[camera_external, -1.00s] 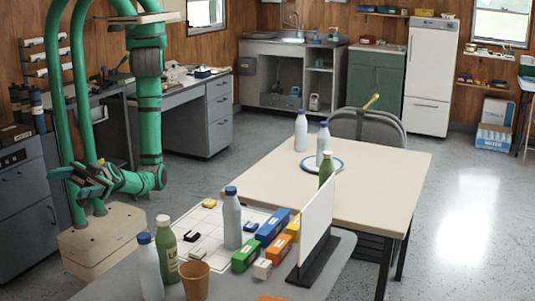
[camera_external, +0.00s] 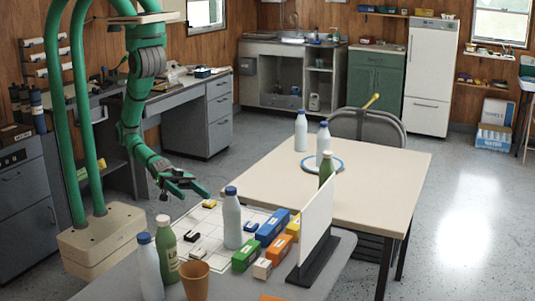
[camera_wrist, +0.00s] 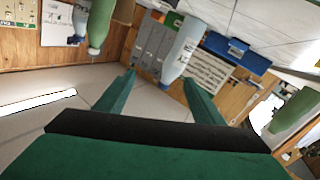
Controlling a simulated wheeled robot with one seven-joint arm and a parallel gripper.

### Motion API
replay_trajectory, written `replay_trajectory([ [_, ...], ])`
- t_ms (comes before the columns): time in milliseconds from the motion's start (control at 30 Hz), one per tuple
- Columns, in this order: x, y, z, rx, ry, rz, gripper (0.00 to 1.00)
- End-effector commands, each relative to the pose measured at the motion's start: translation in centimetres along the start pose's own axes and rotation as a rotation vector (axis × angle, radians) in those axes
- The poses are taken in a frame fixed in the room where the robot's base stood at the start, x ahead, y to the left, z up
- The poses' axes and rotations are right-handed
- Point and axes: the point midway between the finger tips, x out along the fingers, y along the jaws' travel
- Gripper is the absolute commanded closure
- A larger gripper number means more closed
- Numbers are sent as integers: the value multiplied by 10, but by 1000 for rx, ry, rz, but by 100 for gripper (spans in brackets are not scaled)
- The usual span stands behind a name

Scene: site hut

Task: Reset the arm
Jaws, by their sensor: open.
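My gripper (camera_external: 198,187) is open and empty at the far left of the near table, in front of the white grid sheet (camera_external: 205,228). In the wrist view its two fingers (camera_wrist: 160,80) stand apart with nothing between them. A white bottle with a blue cap (camera_external: 232,220) stands on the sheet, to the right of my gripper. A green bottle (camera_external: 166,246) and another white bottle (camera_external: 150,270) stand nearer the camera. The wrist view looks upside down, with a white bottle (camera_wrist: 182,48) and a green bottle (camera_wrist: 102,22) beyond the fingers.
An orange-brown cup (camera_external: 195,282), green, blue, orange and yellow blocks (camera_external: 273,226) and an upright white panel (camera_external: 317,222) stand on the near table. A cream table (camera_external: 380,180) behind holds bottles and a plate (camera_external: 310,168). Open floor lies to the right.

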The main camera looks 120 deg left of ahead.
Motion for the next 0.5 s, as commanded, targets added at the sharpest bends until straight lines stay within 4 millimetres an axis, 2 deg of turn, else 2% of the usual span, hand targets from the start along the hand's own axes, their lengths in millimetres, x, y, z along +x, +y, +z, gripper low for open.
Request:
replay_trajectory([
  [33, -19, -16, 1, 15, -14, -45, 38],
  [200, -77, -55, -5, 73, -51, -176, 38],
  [400, -146, -84, -18, 138, -104, -327, 38],
  [500, -176, -92, -26, 167, -131, -394, 38],
])
